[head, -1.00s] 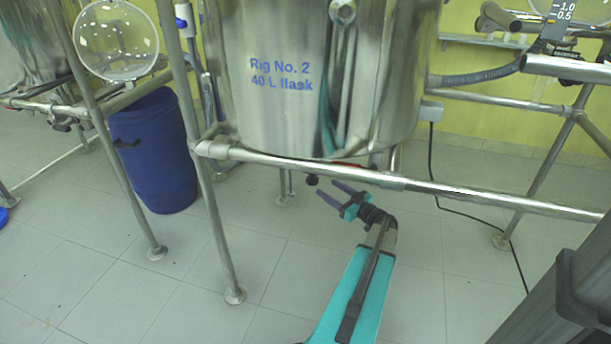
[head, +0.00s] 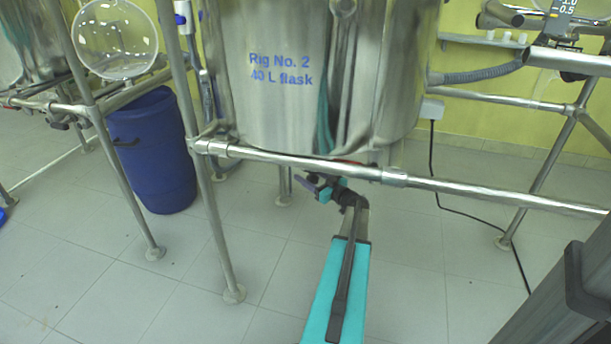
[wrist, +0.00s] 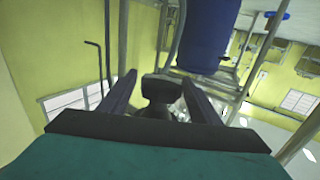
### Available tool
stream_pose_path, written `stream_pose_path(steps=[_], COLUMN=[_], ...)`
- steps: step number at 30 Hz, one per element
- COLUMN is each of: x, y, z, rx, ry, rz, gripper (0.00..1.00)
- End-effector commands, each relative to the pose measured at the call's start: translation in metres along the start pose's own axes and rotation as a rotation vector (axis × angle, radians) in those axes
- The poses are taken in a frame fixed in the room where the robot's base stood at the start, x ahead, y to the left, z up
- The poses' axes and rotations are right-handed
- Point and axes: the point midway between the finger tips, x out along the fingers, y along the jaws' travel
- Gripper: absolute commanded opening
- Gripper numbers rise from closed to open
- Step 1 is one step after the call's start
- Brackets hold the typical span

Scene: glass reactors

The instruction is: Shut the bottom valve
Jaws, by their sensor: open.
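The steel vessel (head: 310,110) marked "Rig No. 2 40 L flask" hangs in its tube frame in the head view. The bottom valve's dark handle (wrist: 162,88) shows in the wrist view, between the two fingers of my gripper (wrist: 159,79). A gap shows between each finger and the handle. In the head view my gripper (head: 311,182) is under the vessel, just below the front rail, with its fingers pointing left. It is open. The valve body is mostly hidden behind the rail, the vessel and my gripper.
The front rail (head: 440,187) crosses just above my gripper. A frame leg (head: 217,225) stands to its left. A blue drum (head: 152,155) stands farther left, behind the frame. A black cable (head: 432,180) hangs at the right. The tiled floor below is clear.

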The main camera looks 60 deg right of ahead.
Motion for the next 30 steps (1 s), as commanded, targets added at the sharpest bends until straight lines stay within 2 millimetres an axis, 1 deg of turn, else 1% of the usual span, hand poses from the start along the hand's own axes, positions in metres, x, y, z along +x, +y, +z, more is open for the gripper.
stream_pose_path(steps=[1,6,16,17,21,24,30], x=[0.006,0.016,0.018,0.018,0.018,0.018,0.018], y=[0.000,0.000,0.000,0.000,0.000,-0.001,-0.001], z=[0.001,0.001,0.000,0.000,0.000,0.000,0.001], rx=[0.000,0.000,0.000,0.000,0.000,0.000,0.000], ry=[0.000,0.000,0.000,0.000,0.000,0.000,0.000], rz=[-0.002,-0.001,0.000,0.000,-0.001,-0.001,-0.008], gripper=[0.57,0.57,0.57,0.54,0.30,0.16,0.16])
